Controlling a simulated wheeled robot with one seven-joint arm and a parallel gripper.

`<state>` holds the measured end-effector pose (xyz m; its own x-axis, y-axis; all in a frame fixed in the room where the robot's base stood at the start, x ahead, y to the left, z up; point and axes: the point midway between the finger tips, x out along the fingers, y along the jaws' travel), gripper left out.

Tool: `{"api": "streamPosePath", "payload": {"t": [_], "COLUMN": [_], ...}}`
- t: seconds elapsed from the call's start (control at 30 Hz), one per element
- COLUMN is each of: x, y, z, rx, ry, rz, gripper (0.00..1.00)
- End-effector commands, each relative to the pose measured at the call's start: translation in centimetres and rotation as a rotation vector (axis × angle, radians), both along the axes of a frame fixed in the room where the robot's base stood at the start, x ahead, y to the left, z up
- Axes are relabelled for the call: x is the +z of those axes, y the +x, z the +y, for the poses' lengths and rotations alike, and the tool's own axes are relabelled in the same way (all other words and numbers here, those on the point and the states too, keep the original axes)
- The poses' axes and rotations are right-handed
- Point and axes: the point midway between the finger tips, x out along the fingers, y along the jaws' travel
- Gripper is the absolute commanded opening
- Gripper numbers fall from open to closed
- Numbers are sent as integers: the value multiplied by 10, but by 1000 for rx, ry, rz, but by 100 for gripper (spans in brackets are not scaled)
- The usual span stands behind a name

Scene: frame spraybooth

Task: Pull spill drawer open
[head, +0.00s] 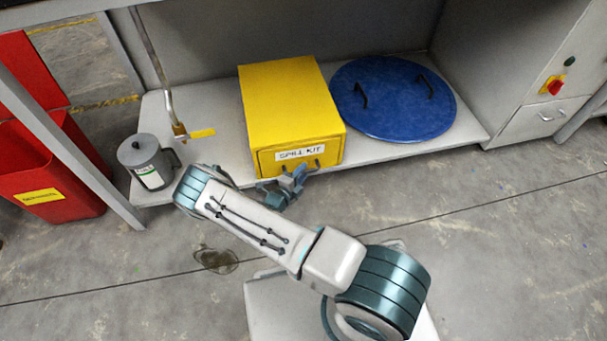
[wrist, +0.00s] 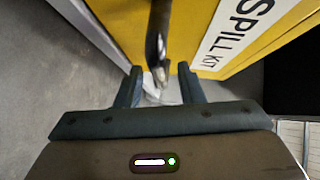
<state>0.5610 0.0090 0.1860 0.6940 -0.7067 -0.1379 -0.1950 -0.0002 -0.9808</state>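The spill drawer is the front of a yellow box (head: 290,105) on the low grey shelf, with a "SPILL KIT" label (head: 299,153). The drawer front (head: 328,155) looks closed. My gripper (head: 293,180) is at the lower middle of that front. In the wrist view the yellow front (wrist: 187,25) fills the top, with the label at upper right. A dark handle (wrist: 156,40) runs down between the two fingertips of my gripper (wrist: 161,75). The fingers are apart, with gaps beside the handle. The handle is partly hidden by my gripper in the head view.
A blue round lid (head: 400,115) with two handles lies right of the box. A red bin (head: 50,180) is at far left.

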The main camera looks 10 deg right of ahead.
Motion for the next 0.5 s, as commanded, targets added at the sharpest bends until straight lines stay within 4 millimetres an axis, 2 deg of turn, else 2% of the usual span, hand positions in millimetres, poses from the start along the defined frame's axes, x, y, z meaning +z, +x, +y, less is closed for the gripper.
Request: {"api": "streamPosePath", "payload": {"t": [0.13,0.43,0.5], "x": [-2,-1,-1], "y": [7,8,8], "z": [-7,-8,-8], "rx": [-1,-1,-1], "ry": [0,0,0], "rz": [-1,0,0], "gripper": [34,34,15]}}
